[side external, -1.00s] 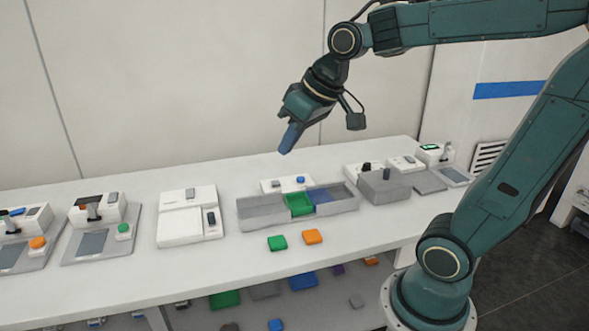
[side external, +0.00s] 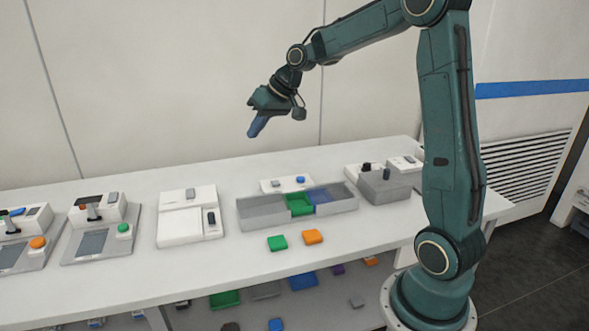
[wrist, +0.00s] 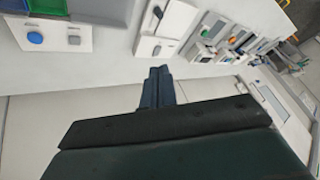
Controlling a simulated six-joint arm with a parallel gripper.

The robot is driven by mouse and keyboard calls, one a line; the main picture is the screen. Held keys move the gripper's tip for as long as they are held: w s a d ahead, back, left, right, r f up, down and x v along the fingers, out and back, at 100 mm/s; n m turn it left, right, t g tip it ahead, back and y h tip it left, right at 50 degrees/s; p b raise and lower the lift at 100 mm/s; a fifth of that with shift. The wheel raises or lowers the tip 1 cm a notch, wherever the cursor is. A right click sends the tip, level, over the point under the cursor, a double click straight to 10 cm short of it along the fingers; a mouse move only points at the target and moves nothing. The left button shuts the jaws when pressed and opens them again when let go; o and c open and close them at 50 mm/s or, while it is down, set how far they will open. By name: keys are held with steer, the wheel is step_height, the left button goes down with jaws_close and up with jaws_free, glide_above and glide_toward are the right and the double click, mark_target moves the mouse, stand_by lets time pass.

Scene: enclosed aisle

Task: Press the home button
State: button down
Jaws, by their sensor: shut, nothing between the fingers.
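No button carries a label I can read, so I cannot tell which is the home button. A white panel (side external: 288,187) behind the divided tray bears a grey button (side external: 276,183) and a blue button (side external: 300,180). In the wrist view the blue button (wrist: 35,38) and grey button (wrist: 74,40) show at upper left. Two stations at left have an orange button (side external: 38,242) and a green button (side external: 124,229). My gripper (side external: 252,133) is shut and empty, pointing down, high above the bench; its fingertips (wrist: 158,70) also show in the wrist view.
The divided tray (side external: 262,213) has grey, green and blue sections. The bench's (side external: 220,262) front strip is mostly clear.

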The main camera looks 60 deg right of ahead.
steer(key=w+d+f+m+t, duration=0.1)
steer(key=w+d+f, duration=0.45)
steer(key=d, duration=0.35)
steer(key=m+t+y, duration=0.1)
steer(key=m, duration=0.1)
glide_above(279, 183)
step_height(279, 183, down, 9)
steer(key=shift+w+d+r, duration=0.1)
steer(key=shift+d, duration=0.05)
steer(key=shift+f, duration=4.4)
steer(key=shift+f, duration=0.95)
steer(key=shift+r, duration=0.95)
